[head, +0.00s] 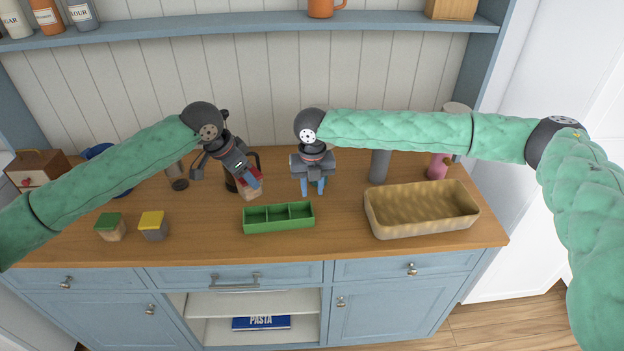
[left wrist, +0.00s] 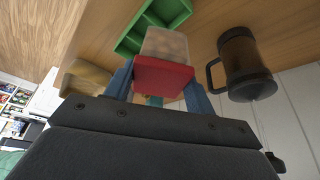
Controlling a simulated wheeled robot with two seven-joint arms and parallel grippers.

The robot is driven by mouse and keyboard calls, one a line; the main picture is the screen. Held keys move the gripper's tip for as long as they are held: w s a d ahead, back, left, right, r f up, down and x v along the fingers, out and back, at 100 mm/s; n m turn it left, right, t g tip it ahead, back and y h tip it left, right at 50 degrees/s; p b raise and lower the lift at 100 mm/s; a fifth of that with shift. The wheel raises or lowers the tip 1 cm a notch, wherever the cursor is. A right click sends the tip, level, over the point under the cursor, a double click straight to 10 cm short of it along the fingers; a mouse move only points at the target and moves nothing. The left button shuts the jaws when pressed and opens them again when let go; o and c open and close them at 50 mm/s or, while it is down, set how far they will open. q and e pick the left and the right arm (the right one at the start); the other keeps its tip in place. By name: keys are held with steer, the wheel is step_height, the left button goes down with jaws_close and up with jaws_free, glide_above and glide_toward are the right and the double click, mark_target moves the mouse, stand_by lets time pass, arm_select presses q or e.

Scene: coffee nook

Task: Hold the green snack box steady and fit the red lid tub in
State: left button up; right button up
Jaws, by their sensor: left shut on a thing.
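The green snack box (head: 279,227), a long open tray with three compartments, sits near the front middle of the counter; it also shows in the left wrist view (left wrist: 130,43). My left gripper (head: 253,181) is shut on the red lid tub (head: 250,192) and holds it tilted, behind the box's left end. In the left wrist view the tub's red lid (left wrist: 163,76) and clear body with tan contents lie between the fingers. My right gripper (head: 313,190) points down just behind the box's right end, its blue fingers apart and empty, not visibly touching the box.
A tan basket (head: 420,212) stands to the right. A green-lidded tub (head: 110,228) and a yellow-lidded tub (head: 153,226) stand at left. A dark press pot (left wrist: 243,65) is close behind the held tub. A grey cylinder (head: 379,167) and pink bottle (head: 437,166) stand at the back.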

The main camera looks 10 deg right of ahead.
mark_target(312, 209)
step_height(312, 209, down, 9)
steer(key=shift+r, duration=0.1)
stand_by(0.3)
jaws_close()
arm_select(q)
steer(key=m+g, duration=0.1)
steer(key=m, duration=0.2)
steer(key=m+g, duration=0.1)
steer(key=m, duration=0.2)
steer(key=shift+h, duration=0.3)
steer(key=shift+f, duration=0.35)
steer(key=shift+w+f, duration=0.15)
steer(key=shift+f, duration=3.15)
steer(key=shift+f, duration=0.65)
